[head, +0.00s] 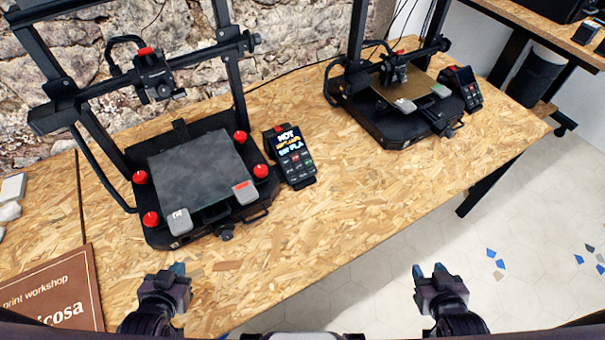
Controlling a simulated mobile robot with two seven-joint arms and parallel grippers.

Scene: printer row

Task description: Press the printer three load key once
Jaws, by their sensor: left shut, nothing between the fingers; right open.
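Two black 3D printers stand on the chipboard bench. The nearer printer (205,170) is at the left, with a dark bed and red knobs at its corners. Its control box (291,156) stands just to its right, with a lit screen and small keys below it. The farther printer (403,90) has a similar control box (466,88) at its right. I cannot read the key labels or tell which printer is three. My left gripper (176,269) is shut and empty near the bench's front edge, apart from the printers. My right gripper (429,270) is open and empty over the floor.
A brown sign (55,290) lies at the bench's left front. A stone wall (290,35) stands behind. A second table (545,25) and a dark bin (535,75) are at the far right.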

